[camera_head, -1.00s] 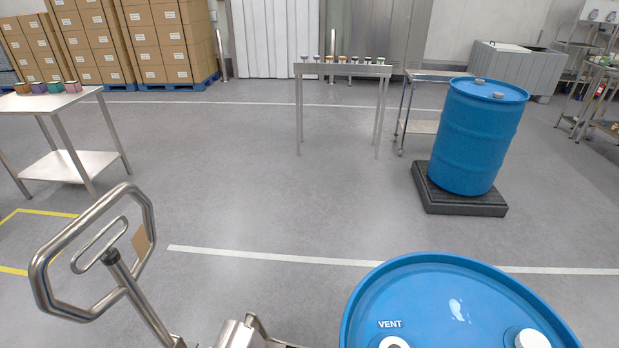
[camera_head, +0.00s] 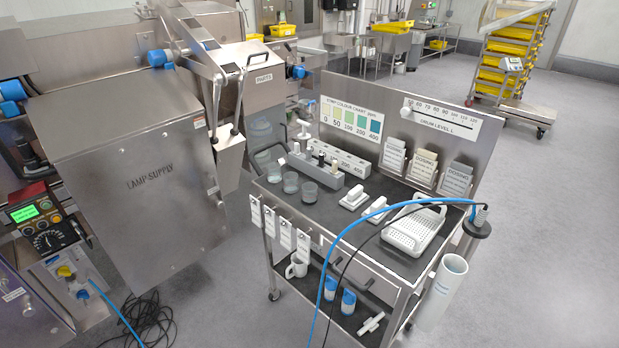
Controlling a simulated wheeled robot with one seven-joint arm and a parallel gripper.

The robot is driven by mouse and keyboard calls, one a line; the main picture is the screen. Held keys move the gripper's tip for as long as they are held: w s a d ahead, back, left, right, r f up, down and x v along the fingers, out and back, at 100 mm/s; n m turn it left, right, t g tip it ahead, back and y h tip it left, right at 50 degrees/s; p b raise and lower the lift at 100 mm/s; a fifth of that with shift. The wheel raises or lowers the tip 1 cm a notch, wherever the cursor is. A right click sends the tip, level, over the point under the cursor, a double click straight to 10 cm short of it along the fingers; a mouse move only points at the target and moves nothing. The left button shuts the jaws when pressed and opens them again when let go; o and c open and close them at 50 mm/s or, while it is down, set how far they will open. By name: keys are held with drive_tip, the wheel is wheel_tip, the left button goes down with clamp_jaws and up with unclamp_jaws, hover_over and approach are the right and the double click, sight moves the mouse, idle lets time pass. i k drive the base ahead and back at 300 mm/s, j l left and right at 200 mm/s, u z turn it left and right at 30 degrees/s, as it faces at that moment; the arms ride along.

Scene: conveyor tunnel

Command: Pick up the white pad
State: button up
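Two small white blocks with raised tops, possibly pads, lie on the dark top of a steel cart in the head view. I cannot tell which, if either, is the white pad. A white perforated tray (camera_head: 413,229) lies to their right, with a blue hose and a black cable passing near it. My gripper is not in view.
The cart (camera_head: 330,232) also holds grey cups (camera_head: 291,182), a grey rack (camera_head: 318,172) and an upright back panel (camera_head: 440,118). A lamp supply cabinet (camera_head: 140,180) stands left. A black cable coil (camera_head: 150,322) lies on the floor. Open floor (camera_head: 540,220) is at right.

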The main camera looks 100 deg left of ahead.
sight(356, 197)
drive_tip(key=u, duration=2.3)
drive_tip(key=z, duration=3.2)
drive_tip(key=u, duration=3.2)
